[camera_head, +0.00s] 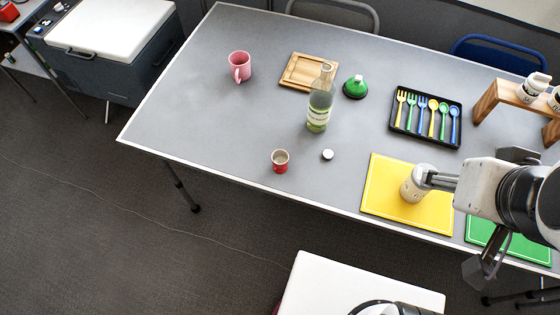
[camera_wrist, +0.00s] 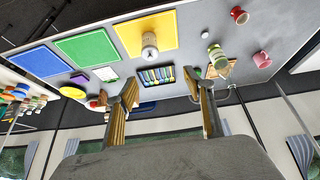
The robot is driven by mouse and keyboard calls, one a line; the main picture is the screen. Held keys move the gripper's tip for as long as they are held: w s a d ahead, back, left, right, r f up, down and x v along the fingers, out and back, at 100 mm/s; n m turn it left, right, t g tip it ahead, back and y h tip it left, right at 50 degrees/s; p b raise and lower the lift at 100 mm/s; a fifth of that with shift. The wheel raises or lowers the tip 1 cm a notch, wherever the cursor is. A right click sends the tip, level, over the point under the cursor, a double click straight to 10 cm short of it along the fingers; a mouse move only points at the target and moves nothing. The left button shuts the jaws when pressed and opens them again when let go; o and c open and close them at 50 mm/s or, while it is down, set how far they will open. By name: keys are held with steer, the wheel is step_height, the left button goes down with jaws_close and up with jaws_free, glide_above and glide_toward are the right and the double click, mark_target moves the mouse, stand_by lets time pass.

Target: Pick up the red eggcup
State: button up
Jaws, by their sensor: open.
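The red eggcup (camera_head: 280,167) stands upright near the front edge of the grey table, left of the yellow mat (camera_head: 383,201). It also shows in the wrist view, at the top right (camera_wrist: 239,16). My gripper (camera_head: 430,180) is at the right in the head view, well to the right of the eggcup. In the wrist view its two fingers (camera_wrist: 164,95) are spread apart with nothing between them. A cream jar (camera_head: 408,191) on the yellow mat partly overlaps my fingertips in the head view; the wrist view shows the jar (camera_wrist: 149,42) apart from them.
A white cap (camera_head: 327,155) lies just right of the eggcup, and a green-labelled bottle (camera_head: 319,105) stands behind. A pink mug (camera_head: 238,66), wooden board (camera_head: 291,82) and cutlery tray (camera_head: 412,137) sit farther back. A wooden stand (camera_head: 491,101) is at the right. The table left of the eggcup is clear.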

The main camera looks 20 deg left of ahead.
mark_target(287, 162)
steer(key=w+a+f+n+t, duration=0.1)
steer(key=w+f+n, duration=0.3)
steer(key=w, duration=0.6)
steer(key=w+a+f+n+t, duration=0.1)
steer(key=w+f+n, duration=0.1)
steer(key=w+f, duration=0.6)
steer(key=a+f+n+y, duration=0.2)
steer(key=a+f+y, duration=0.1)
steer(key=a+f, duration=0.3)
steer(key=a+f+n+g+y, duration=0.1)
steer(key=a+f+n+y, duration=0.2)
steer(key=a+f, duration=0.2)
steer(key=a+f+n+g+y, duration=0.1)
steer(key=a+f+n+y, duration=0.1)
steer(key=a+f, duration=0.4)
steer(key=shift+s+a+f+n+y, duration=0.15)
steer(key=shift+a+y, duration=0.25)
steer(key=shift+a, duration=0.2)
steer(key=shift+s+a+f+n+y, duration=0.15)
steer(key=shift+a+y, duration=0.25)
steer(key=shift+a, duration=0.2)
steer(key=s+a+y, duration=0.1)
steer(key=s+a+f+y, duration=0.1)
steer(key=s, duration=0.1)
steer(key=s+a+g, duration=0.1)
steer(key=s+a, duration=0.1)
steer(key=shift+f+y, duration=0.4)
steer(key=shift+s+a+y, duration=0.3)
steer(key=shift+s, duration=0.15)
steer(key=shift+a, duration=0.1)
